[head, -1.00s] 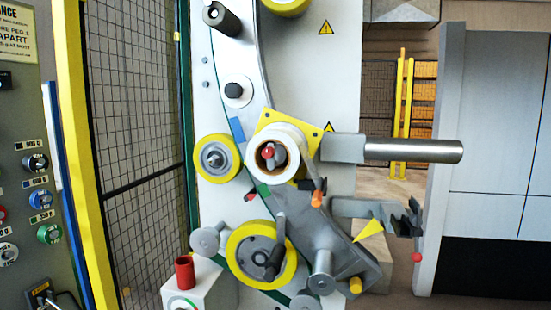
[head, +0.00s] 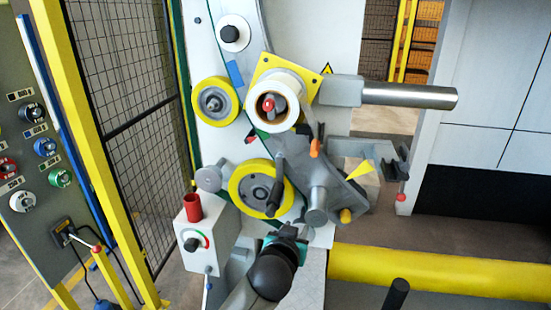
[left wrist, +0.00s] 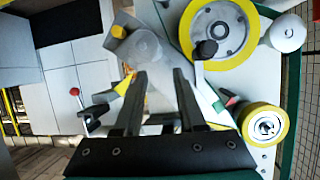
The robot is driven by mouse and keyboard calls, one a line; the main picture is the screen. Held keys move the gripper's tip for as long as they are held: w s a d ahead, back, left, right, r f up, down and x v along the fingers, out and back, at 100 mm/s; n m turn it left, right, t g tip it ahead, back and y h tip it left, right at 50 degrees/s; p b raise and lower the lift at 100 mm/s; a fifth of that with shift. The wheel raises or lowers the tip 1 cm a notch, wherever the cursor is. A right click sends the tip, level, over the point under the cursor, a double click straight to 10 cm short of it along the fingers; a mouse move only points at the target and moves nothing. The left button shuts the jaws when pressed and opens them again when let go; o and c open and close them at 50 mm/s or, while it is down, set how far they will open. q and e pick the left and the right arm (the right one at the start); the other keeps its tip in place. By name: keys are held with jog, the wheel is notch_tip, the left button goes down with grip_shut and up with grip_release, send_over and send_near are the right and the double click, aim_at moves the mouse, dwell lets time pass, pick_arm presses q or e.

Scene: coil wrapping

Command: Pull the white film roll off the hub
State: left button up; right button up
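The white film roll (head: 290,88) sits around the hub (head: 270,106) in the head view, in front of a yellow square plate (head: 316,77). A red knob shows in the middle of the hub. My left gripper (head: 287,232) is low in the head view, well below the roll and just under the large yellow-rimmed wheel. In the left wrist view my left gripper (left wrist: 160,75) has its two dark fingers apart with nothing held between them. I cannot make out the film roll in that view. My right gripper is not in view.
The yellow-rimmed wheel (head: 240,190) has a dark crank handle. A metal shaft (head: 410,95) juts right beside the roll. A white box (head: 205,235) with a red cup (head: 193,207) stands lower left. A yellow beam (head: 440,275) crosses lower right. A mesh fence (head: 130,120) stands left.

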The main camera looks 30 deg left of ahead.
pick_arm(q)
notch_tip(320, 180, up, 14)
jog(key=a+n+t+p, duration=0.1)
jog(key=n+t+p, duration=0.1)
jog(key=n+t+y+p, duration=0.1)
jog(key=n+t+y, duration=0.1)
send_near(292, 101)
jog(key=p+x, duration=0.2)
jog(key=x, duration=0.7)
jog(key=shift+w+p, duration=0.15)
jog(key=shift+p, duration=0.15)
grip_shut()
dwell(0.6)
